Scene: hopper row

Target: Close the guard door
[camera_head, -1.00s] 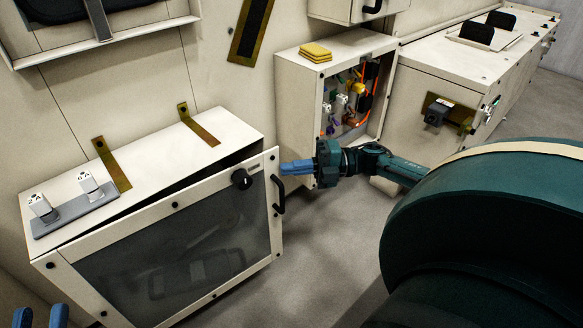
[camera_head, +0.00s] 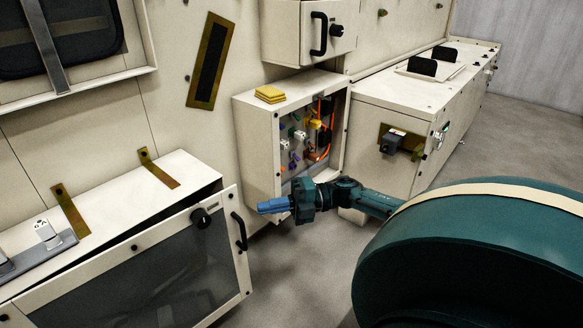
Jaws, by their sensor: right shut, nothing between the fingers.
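The guard door (camera_head: 160,270) is a cream-framed panel with a dark see-through window, on the front of a low cream cabinet (camera_head: 120,205). It stands ajar: its right edge is off the cabinet, and a dark gap shows along the top. My right gripper (camera_head: 260,208) is shut and empty, with blue fingers pointing left. It appears just right of the door's upper right corner, with a small gap in the picture. My left gripper is out of view.
An open wiring box (camera_head: 257,145) with a yellow stack (camera_head: 270,94) on top stands behind my right gripper. A long cream cabinet (camera_head: 380,103) with a black fixture (camera_head: 393,143) is further right. Grey floor (camera_head: 290,275) is clear right of the door.

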